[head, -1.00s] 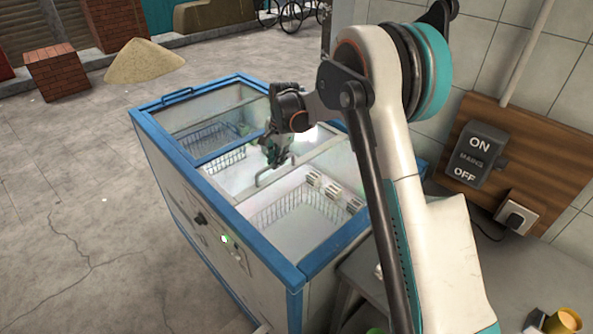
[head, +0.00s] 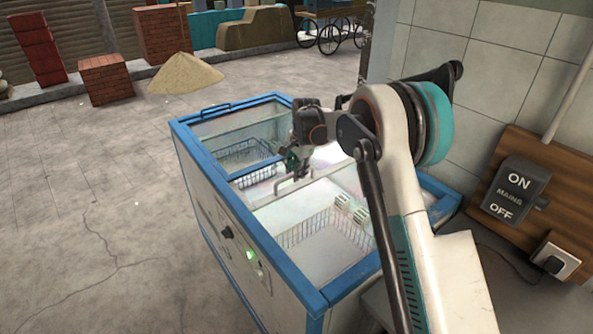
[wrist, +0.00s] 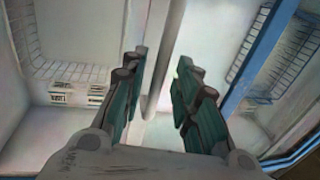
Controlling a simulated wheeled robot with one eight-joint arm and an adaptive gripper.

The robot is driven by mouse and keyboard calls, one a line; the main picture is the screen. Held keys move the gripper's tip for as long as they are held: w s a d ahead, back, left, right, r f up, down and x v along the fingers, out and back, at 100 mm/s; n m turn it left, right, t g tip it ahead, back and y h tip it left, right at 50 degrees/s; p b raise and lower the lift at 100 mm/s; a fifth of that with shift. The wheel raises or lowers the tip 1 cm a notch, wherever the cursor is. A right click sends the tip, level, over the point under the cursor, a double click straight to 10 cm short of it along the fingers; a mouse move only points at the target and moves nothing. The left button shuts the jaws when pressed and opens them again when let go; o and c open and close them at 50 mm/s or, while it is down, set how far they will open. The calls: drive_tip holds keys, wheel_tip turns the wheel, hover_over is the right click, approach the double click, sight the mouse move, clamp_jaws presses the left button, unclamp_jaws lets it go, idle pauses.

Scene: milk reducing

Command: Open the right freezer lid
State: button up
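The chest freezer (head: 246,226) has a blue rim and two glass-topped halves. Wire baskets show inside through the top. The right lid (head: 318,190) covers the nearer half as far as I can tell. A pale bar handle (head: 292,186) stands at the boundary between the halves. My gripper (head: 297,172) points down just over this handle, with my arm reaching in from the right. In the wrist view my gripper's green-padded fingers (wrist: 160,95) are apart, with a pale bar (wrist: 157,60) in line between them. Whether they touch it cannot be told.
A blue handle (head: 215,109) is on the freezer's far left rim. A wooden board with a mains switch (head: 515,190) and a plug (head: 556,260) is on the tiled wall at right. Open floor (head: 110,220) lies to the left, with a sand pile (head: 186,74) and bricks behind.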

drive_tip(key=shift+r, duration=0.1)
wheel_tip(320, 180, up, 12)
drive_tip(key=s+d, duration=0.1)
drive_tip(key=s, duration=0.1)
drive_tip(key=shift+f, duration=0.25)
drive_tip(key=shift+d, duration=0.1)
idle(0.3)
drive_tip(key=s+d+r+n+t, duration=0.1)
drive_tip(key=s+d+r+n, duration=0.1)
drive_tip(key=s+r, duration=0.35)
drive_tip(key=s+d+r+n+t, duration=0.1)
drive_tip(key=s+d+r+n, duration=0.15)
drive_tip(key=s, duration=0.65)
drive_tip(key=s+d+r+n+t, duration=0.1)
drive_tip(key=s+d+r, duration=0.1)
drive_tip(key=s+r, duration=0.45)
drive_tip(key=s+d+f+n, duration=0.1)
drive_tip(key=s+f+n, duration=0.1)
drive_tip(key=s, duration=0.6)
drive_tip(key=s+d+f+n+t, duration=0.1)
drive_tip(key=s+f, duration=0.3)
drive_tip(key=s, duration=0.4)
drive_tip(key=s+d+f+n+t+h, duration=0.1)
drive_tip(key=s+d+f+n, duration=0.1)
drive_tip(key=s, duration=0.6)
drive_tip(key=shift+d+f+n+b, duration=0.15)
drive_tip(key=shift+f+n+b, duration=0.3)
drive_tip(key=shift+f+n, duration=0.3)
